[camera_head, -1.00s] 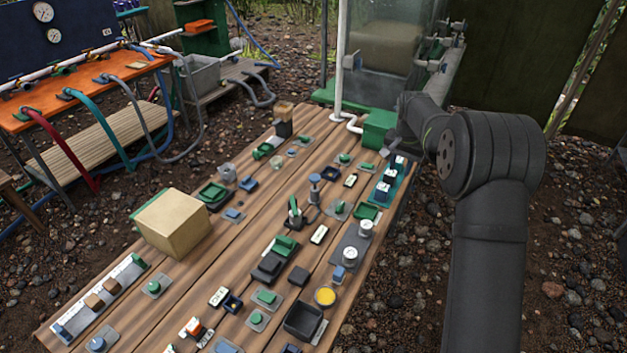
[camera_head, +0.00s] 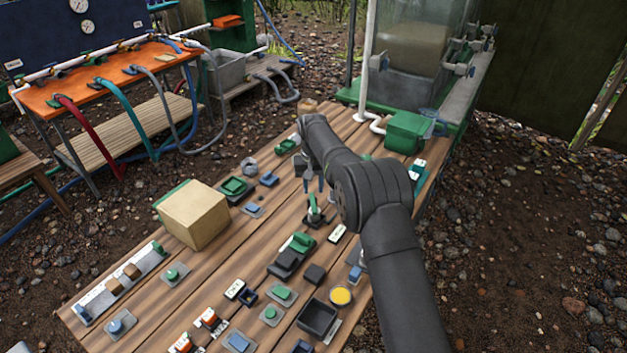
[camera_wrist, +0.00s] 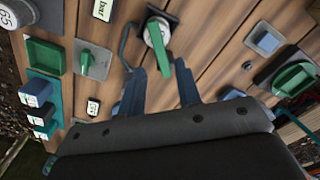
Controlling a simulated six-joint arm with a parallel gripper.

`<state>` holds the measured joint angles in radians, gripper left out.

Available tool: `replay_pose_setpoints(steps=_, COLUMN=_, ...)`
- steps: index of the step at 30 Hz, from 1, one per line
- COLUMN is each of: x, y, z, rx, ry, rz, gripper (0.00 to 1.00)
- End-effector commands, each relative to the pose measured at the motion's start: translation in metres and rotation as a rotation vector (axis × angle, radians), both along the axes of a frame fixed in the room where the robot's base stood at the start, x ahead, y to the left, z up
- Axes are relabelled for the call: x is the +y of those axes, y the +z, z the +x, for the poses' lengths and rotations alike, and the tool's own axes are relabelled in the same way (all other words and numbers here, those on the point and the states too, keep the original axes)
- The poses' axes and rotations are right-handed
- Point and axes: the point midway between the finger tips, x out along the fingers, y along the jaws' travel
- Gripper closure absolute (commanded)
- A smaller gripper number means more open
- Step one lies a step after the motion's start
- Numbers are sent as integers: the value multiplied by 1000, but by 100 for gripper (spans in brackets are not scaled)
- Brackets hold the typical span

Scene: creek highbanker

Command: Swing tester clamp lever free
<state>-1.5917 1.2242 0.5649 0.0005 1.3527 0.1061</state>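A green lever (camera_wrist: 159,48) on a round pale fitting with a dark base shows at the top centre of the wrist view. I take it for the tester clamp lever. In the head view the green lever (camera_head: 313,205) stands upright near the middle of the plank bench. My gripper (camera_wrist: 160,68) is open, its two blue-grey fingers apart, with the lever showing between and beyond the tips. In the head view my gripper (camera_head: 311,184) hangs just above and behind the lever. I cannot tell whether they touch. My arm hides part of the bench.
The wooden bench (camera_head: 140,312) carries many small switches and blocks. A tan box (camera_head: 195,215) stands at left. A green latch (camera_wrist: 296,79) and a green knob (camera_wrist: 86,62) flank the lever. A green box (camera_head: 405,132) and glass tank (camera_head: 425,40) stand behind.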

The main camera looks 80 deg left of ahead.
Motion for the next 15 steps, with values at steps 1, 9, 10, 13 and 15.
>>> replay_pose_setpoints(steps=1, x=0, y=-6, z=0, rx=0, ry=0, rz=-1, gripper=69)
replay_pose_setpoints(steps=9, x=0, y=-33, z=0, rx=0, ry=-1, rz=-1, gripper=69)
replay_pose_setpoints(steps=10, x=0, y=-36, z=0, rx=0, ry=-1, rz=-1, gripper=69)
replay_pose_setpoints(steps=13, x=0, y=-45, z=0, rx=0, ry=-1, rz=0, gripper=69)
replay_pose_setpoints(steps=15, x=0, y=-50, z=0, rx=0, ry=-2, rz=0, gripper=69)
